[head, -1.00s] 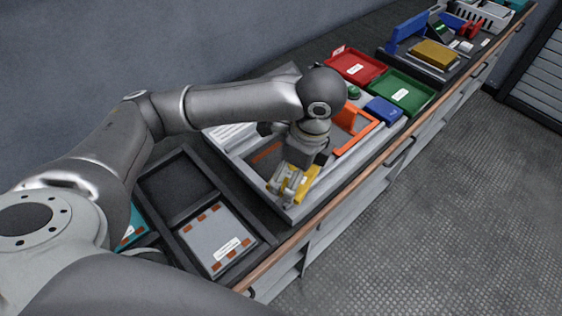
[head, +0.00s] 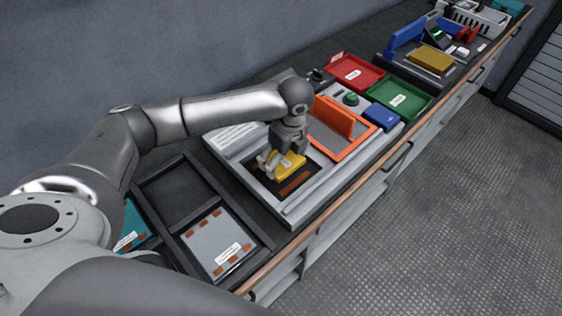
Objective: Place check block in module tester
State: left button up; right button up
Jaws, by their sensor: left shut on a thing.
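The yellow check block (head: 289,164) is in the fingers of my left gripper (head: 273,164), which is shut on it. The block is over the dark recess (head: 291,186) of the grey module tester (head: 236,168). I cannot tell whether the block touches the recess floor. Copper-coloured strips show in the recess beside the block. An orange-framed part with an upright orange flap (head: 333,117) stands on the tester right of the recess. My right gripper is not in view.
A dark tray (head: 172,222) with a grey plate (head: 215,244) lies left of the tester. A red tray (head: 357,72), a green tray (head: 399,95) and a blue block (head: 381,117) are to the right. The bench edge runs along the front.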

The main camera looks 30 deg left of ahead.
aim_at(281, 164)
pick_arm(q)
jog(key=shift+w+a+f, duration=0.4)
jog(key=shift+w+f, duration=0.05)
jog(key=shift+f, duration=0.2)
jog(key=shift+w+a+f, duration=0.35)
jog(key=shift+w+f, duration=0.05)
jog(key=shift+f, duration=1.75)
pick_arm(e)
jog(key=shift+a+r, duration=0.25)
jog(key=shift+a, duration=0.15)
pick_arm(q)
jog(key=shift+f, duration=0.1)
jog(key=o, duration=1)
jog(key=shift+o, duration=0.2)
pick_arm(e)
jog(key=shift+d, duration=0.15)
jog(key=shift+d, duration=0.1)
